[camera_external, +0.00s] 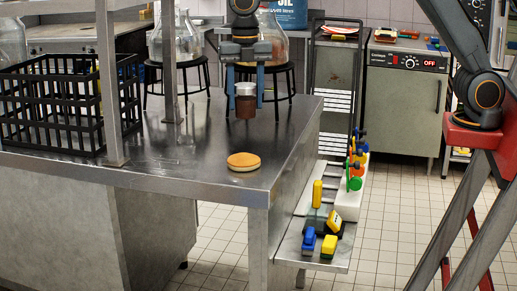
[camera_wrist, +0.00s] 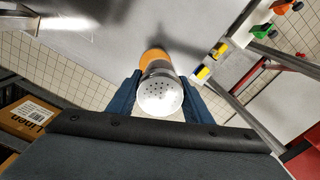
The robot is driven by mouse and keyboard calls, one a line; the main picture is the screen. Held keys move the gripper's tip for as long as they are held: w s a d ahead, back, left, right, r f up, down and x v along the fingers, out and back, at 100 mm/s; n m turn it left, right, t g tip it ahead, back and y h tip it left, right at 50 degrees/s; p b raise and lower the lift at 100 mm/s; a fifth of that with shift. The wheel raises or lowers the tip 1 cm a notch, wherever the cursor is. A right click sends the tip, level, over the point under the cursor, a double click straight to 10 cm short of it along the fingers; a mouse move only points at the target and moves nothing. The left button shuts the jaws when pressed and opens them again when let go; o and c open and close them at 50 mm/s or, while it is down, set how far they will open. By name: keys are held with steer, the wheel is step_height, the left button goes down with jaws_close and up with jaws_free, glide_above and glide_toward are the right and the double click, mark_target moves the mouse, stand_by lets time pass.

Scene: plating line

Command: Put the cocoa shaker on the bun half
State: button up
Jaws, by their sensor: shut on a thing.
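The cocoa shaker (camera_external: 245,105) is a small brown jar with a silvery lid. My gripper (camera_external: 246,92) is shut on it and holds it upright. In the wrist view the shaker's perforated lid (camera_wrist: 160,95) shows between the two blue fingers. The bun half (camera_external: 244,161) is round and golden and lies on the steel table (camera_external: 190,160), nearer the external camera than the shaker. In the wrist view the bun half (camera_wrist: 154,55) shows just beyond the shaker, partly hidden by it. The shaker looks raised above the table, though its exact height is hard to tell.
A black crate (camera_external: 60,105) stands at the table's left, beside a steel post (camera_external: 110,80). A lower shelf (camera_external: 310,255) with yellow and blue items is off the table's right edge. Glass jars on stools (camera_external: 180,65) stand behind. The table around the bun is clear.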

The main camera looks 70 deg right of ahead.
steer(key=shift+a, duration=0.85)
steer(key=shift+a+f, duration=0.2)
steer(key=shift+a, duration=0.05)
steer(key=p, duration=0.3)
glide_above(244, 156)
step_height(244, 156, down, 9)
steer(key=shift+f, duration=0.1)
steer(key=shift+f, duration=0.15)
steer(key=o, duration=1.2)
steer(key=shift+c, duration=0.2)
